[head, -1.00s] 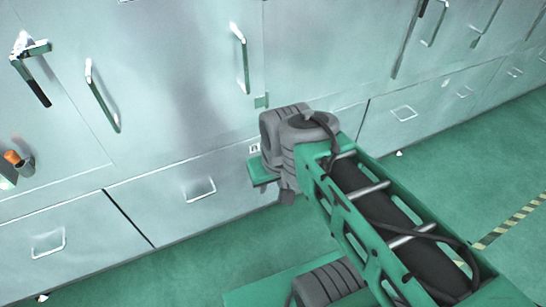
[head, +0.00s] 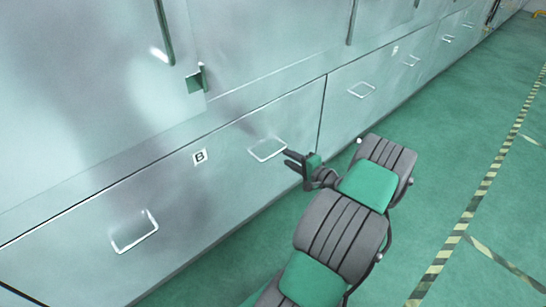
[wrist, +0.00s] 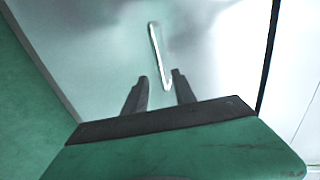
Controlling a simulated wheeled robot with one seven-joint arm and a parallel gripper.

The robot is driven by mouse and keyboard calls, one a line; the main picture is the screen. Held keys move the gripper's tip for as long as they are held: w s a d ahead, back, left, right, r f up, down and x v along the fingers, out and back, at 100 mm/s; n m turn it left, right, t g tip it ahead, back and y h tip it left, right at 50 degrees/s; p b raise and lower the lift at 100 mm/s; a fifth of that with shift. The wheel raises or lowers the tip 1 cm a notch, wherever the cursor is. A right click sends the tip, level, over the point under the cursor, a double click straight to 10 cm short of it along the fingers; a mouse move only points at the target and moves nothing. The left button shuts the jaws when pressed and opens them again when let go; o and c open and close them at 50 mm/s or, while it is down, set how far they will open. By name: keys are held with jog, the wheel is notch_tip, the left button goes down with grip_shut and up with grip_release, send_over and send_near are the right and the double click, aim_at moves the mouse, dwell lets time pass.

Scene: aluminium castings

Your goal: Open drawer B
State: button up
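Drawer B (head: 225,172) is a pale metal front low in the cabinet row, marked by a "B" label (head: 199,157). It looks flush with its neighbours. Its handle (head: 267,149) is a thin bright loop on the right part of the front. My gripper (head: 287,159) is just right of the handle, its dark fingers pointing at it. In the wrist view the handle (wrist: 158,55) stands beyond the two fingertips, near the line between them. The fingers (wrist: 159,77) are apart with nothing between them. I cannot tell whether a fingertip touches the handle.
Upright door handles (head: 164,30) are above. The green floor (head: 440,165) is clear up to the striped line (head: 462,222).

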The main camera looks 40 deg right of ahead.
aim_at(277, 152)
jog(key=b+x, duration=0.1)
jog(key=x, duration=0.5)
jog(key=shift+w, duration=0.35)
jog(key=shift+a, duration=0.1)
grip_shut()
dwell(0.7)
